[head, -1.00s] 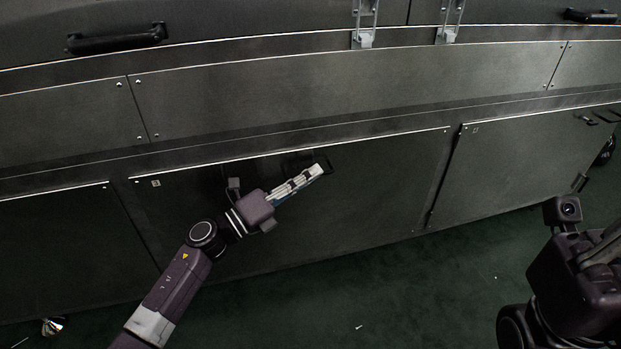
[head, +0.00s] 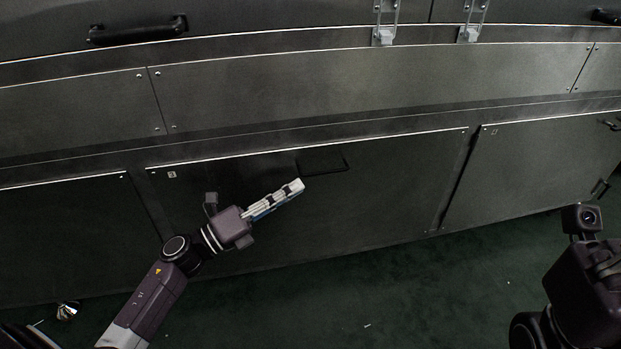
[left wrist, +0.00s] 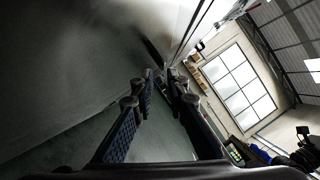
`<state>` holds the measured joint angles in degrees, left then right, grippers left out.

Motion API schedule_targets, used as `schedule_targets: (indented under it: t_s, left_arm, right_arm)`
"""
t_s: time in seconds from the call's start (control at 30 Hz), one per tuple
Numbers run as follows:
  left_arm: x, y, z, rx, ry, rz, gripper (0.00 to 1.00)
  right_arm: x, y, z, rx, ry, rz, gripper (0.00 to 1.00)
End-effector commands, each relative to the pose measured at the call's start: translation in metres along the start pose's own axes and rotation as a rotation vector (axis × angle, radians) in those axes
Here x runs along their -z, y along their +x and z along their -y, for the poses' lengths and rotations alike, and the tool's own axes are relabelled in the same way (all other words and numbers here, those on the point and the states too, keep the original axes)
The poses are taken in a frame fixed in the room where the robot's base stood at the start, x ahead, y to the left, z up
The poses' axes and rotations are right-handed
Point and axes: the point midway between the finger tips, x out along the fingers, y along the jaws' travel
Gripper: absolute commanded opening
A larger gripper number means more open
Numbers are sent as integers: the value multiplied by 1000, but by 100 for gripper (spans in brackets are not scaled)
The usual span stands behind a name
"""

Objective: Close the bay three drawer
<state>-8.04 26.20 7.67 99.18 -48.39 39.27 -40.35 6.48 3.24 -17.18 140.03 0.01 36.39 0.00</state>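The bay three drawer front (head: 390,185) is the wide dark panel with a small "3" label (head: 172,174) in the lower row. Its top edge runs nearly in line with the neighbouring panels, and I see no clear gap; a small offset is hard to tell. Its dark recessed handle (head: 323,164) is near the top middle. My left gripper (head: 300,186) is in front of the panel, just below and left of the handle, apart from it. In the left wrist view its two fingers (left wrist: 160,76) are parted with nothing between them. My right gripper's fingers do not show.
A neighbouring panel (head: 540,165) lies to the right, another (head: 70,240) to the left. Upper dryer covers carry a black bar handle (head: 138,30) and metal latches (head: 386,22). My right arm (head: 590,285) stands at the right edge.

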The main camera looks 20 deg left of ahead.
Motion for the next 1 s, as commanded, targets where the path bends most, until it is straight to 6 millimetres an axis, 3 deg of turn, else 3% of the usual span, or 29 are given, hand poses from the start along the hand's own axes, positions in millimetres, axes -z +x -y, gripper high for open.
schedule_targets:
  t_s: [0.1,0.23,0.8,0.93,1.0]
  left_arm:
    - [0,-18,-1,-2,-2,0,14]
    - [0,-28,0,0,1,0,14]
    - [0,-30,1,3,-3,0,14]
    - [10,-22,26,57,-78,-4,14]
    - [21,-12,58,129,-177,-11,14]
  right_arm:
    - [0,0,0,0,0,-1,0]
    - [0,0,0,0,0,-1,0]
    - [0,0,0,-1,0,-1,0]
    - [-2,0,-1,-6,2,13,0]
    - [-4,-1,-2,-11,4,30,0]
